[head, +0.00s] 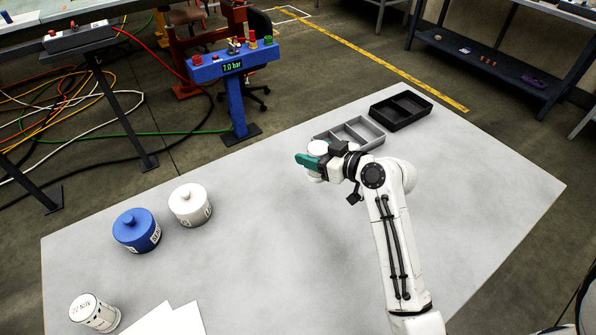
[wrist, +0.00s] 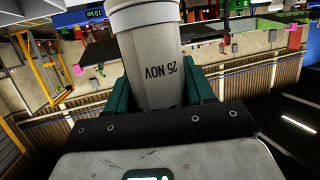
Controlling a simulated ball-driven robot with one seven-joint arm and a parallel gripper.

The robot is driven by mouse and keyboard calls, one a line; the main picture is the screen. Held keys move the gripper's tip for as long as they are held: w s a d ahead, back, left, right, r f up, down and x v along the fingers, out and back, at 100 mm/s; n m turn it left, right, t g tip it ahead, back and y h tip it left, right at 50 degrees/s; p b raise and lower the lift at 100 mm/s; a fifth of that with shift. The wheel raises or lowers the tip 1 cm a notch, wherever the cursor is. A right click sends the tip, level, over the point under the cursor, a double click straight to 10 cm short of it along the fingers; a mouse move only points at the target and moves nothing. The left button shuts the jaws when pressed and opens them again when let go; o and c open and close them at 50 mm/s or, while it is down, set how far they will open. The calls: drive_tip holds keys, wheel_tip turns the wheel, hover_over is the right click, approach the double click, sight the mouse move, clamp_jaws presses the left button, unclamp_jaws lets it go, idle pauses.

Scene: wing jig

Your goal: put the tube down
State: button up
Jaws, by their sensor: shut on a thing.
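The tube (wrist: 157,60) is pale grey-white with dark print ending in "NOV". It stands between the green fingers of my gripper (wrist: 160,88), which is shut on it. In the head view my gripper (head: 308,161) is over the table's far middle part. The tube's white end (head: 318,147) shows above the green finger, and the rest is mostly hidden. I cannot tell how high the tube is above the table. The grey table (head: 270,235) lies below, with wide bare areas.
A grey divided tray (head: 372,134) is just behind my gripper, and a black tray (head: 402,108) is beyond it. A white lidded pot (head: 190,208), a blue lidded pot (head: 136,233), another dated white container (head: 93,313) and papers (head: 165,320) are at left. The table's middle is clear.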

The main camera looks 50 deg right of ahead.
sight(320, 181)
drive_tip(key=shift+w+a+f, duration=0.25)
drive_tip(key=shift+w+f, duration=0.35)
drive_tip(key=shift+f, duration=0.8)
drive_tip(key=shift+w+a+f, duration=0.25)
drive_tip(key=shift+w+f, duration=0.4)
drive_tip(key=shift+f, duration=0.8)
drive_tip(key=shift+w+a+f, duration=0.25)
drive_tip(key=shift+w+f, duration=0.35)
drive_tip(key=shift+f, duration=0.8)
drive_tip(key=shift+f, duration=0.15)
drive_tip(key=o, duration=1.1)
drive_tip(key=shift+r, duration=0.25)
drive_tip(key=b+v, duration=0.1)
drive_tip(key=v, duration=1.1)
